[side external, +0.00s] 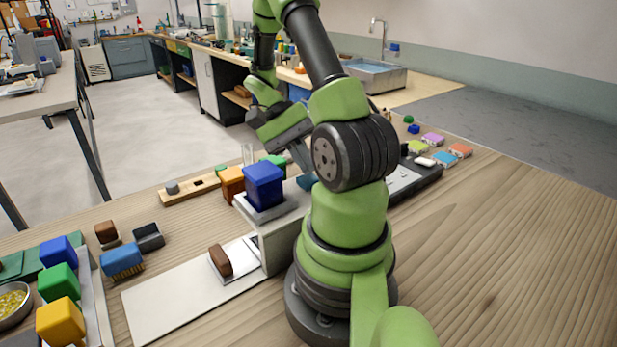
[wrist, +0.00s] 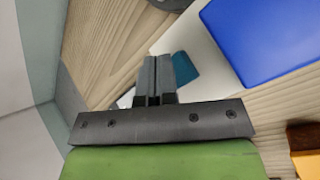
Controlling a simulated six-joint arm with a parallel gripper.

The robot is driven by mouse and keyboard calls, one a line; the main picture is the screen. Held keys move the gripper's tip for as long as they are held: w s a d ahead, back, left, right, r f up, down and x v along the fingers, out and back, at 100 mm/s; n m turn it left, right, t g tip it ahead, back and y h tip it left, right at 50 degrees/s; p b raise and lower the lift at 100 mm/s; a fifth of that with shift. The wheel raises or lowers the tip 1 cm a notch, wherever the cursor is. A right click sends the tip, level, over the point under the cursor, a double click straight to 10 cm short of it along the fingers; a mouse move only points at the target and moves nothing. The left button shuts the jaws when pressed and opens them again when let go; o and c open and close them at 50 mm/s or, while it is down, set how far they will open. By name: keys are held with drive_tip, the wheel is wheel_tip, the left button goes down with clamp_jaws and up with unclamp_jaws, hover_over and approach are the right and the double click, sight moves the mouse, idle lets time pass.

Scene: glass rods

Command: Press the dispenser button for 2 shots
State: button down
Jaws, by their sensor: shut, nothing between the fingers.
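A blue box (side external: 264,184) stands on a pale raised stand (side external: 285,225), left of my arm in the side view. It also shows as a blue slab in the wrist view (wrist: 270,38). A teal piece (side external: 307,182) at the stand's right edge looks like the dispenser button; it also shows in the wrist view (wrist: 185,67). My gripper (side external: 304,165) points down just above the teal piece, partly hidden by my arm. In the wrist view my gripper (wrist: 160,70) has its fingers together, empty, overlapping the teal piece's left side. I cannot tell whether they touch it.
A wooden rack (side external: 190,187) and an orange block (side external: 232,182) are behind the stand. A brown block (side external: 221,261) lies on a pale plate in front. Several coloured blocks line the left side (side external: 60,282). The right front of the table is clear.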

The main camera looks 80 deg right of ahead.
sight(306, 178)
drive_tip(key=shift+r, duration=0.35)
drive_tip(key=shift+r, duration=2.5)
drive_tip(key=w+a+r+n+t+h, duration=0.2)
drive_tip(key=a+r+n+t, duration=0.3)
drive_tip(key=a, duration=0.4)
drive_tip(key=w+a+r+n+t+h, duration=0.1)
drive_tip(key=w+a+r+n+t, duration=0.3)
drive_tip(key=a+t, duration=0.5)
wheel_tip(306, 178, up, 2)
drive_tip(key=n, duration=0.3)
drive_tip(key=shift+w+a+n+h, duration=0.25)
drive_tip(key=shift+a+n+h, duration=0.1)
drive_tip(key=shift+n+h, duration=0.05)
